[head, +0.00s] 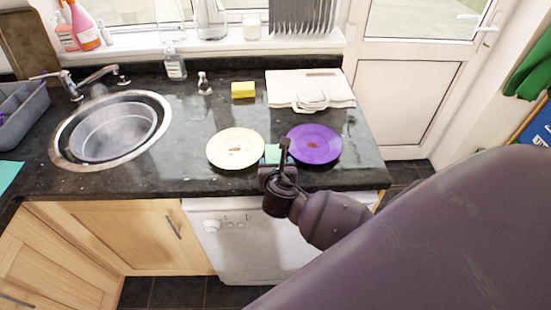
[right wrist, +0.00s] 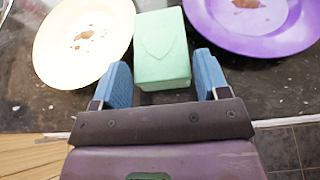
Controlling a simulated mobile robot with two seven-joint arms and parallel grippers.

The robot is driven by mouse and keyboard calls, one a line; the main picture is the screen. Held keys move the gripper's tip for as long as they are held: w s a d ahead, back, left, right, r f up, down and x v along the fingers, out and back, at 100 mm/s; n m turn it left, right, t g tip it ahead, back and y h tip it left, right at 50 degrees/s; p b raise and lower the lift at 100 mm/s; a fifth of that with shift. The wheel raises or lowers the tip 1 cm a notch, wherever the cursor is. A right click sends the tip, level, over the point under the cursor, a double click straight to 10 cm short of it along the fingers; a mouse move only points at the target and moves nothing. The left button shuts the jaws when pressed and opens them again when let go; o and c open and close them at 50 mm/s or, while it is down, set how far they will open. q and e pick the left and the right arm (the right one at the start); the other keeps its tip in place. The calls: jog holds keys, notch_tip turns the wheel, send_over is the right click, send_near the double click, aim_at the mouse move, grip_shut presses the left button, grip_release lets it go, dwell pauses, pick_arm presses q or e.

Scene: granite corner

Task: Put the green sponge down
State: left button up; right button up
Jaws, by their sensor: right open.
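The green sponge (right wrist: 161,50) is a pale green block lying on the dark counter between two plates. In the head view the sponge (head: 272,153) shows small, partly hidden behind my right gripper (head: 276,165). In the right wrist view my right gripper (right wrist: 165,85) is open, with one blue finger on each side of the sponge's near end. Gaps show between the fingers and the sponge. My left gripper is not in view.
A cream plate (head: 236,149) with brown stains lies left of the sponge, a purple plate (head: 314,145) right. A yellow sponge (head: 243,90), white boards (head: 309,90) and a small bottle (head: 204,84) stand farther back. The round sink (head: 110,130) is at left.

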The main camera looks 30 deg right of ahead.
aim_at(276, 159)
jog(key=shift+x, duration=1.8)
jog(key=c, duration=0.6)
notch_tip(276, 159, up, 19)
pick_arm(q)
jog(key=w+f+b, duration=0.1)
jog(key=b, duration=0.1)
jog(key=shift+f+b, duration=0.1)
jog(key=shift+b, duration=0.3)
pick_arm(e)
jog(key=s+a+f+n+y, duration=0.1)
jog(key=a+f+n+y, duration=0.1)
jog(key=a, duration=0.2)
jog(key=s+a+f+n+t+y, duration=0.1)
jog(key=s+a+f+n+y, duration=0.1)
jog(key=a, duration=0.2)
jog(key=s+a+f+n+t+y, duration=0.1)
jog(key=a+f+n+y, duration=0.1)
jog(key=a+y, duration=0.1)
jog(key=shift+s+a+f, duration=0.2)
jog(key=shift+s+a, duration=0.15)
jog(key=shift+a, duration=0.15)
